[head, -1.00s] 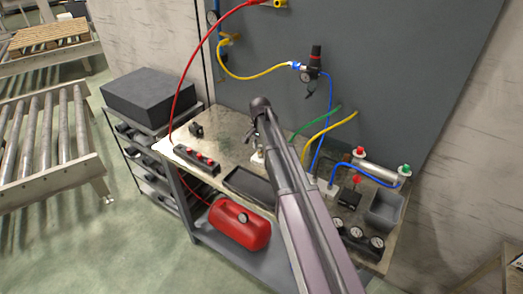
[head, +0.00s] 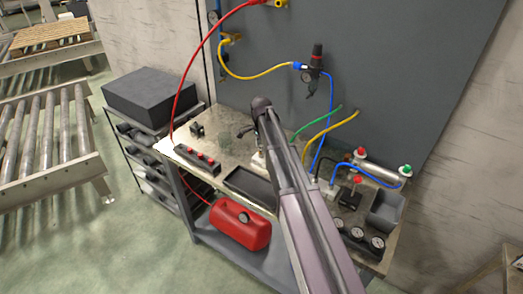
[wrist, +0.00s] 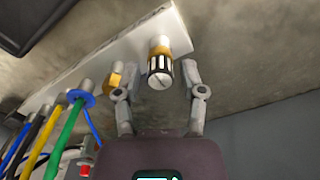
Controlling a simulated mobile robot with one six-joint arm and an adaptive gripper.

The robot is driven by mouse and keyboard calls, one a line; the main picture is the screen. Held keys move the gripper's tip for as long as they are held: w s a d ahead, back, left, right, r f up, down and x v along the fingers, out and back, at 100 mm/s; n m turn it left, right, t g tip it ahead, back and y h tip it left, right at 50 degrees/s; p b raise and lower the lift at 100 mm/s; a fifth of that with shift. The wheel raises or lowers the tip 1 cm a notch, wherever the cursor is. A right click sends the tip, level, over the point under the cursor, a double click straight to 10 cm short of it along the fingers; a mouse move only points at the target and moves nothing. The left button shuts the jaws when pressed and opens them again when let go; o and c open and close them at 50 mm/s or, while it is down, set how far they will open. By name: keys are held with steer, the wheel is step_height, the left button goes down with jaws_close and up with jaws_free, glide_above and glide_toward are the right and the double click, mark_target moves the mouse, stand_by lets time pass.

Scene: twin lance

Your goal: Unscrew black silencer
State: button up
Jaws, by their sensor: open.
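In the wrist view a fitting with a brass collar, a black-slotted band and a pale slotted end (wrist: 160,70) sticks out of a white block (wrist: 100,60). It is probably the black silencer. My gripper (wrist: 157,92) is open, with one finger on each side of this fitting. Gaps show between the fingers and the fitting, so it is not clamped. A second brass fitting (wrist: 116,78) sits on the block just left, partly behind the left finger.
Blue, green, yellow and black hoses (wrist: 62,140) leave the block at the left of the wrist view. The bench (head: 212,160) also holds a black tray (head: 250,187), a strip with red knobs (head: 197,160) and a grey bin (head: 386,208). A red tank (head: 240,226) sits below.

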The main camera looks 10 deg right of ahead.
steer(key=m, duration=0.4)
steer(key=shift+m, duration=2.2)
jaws_close()
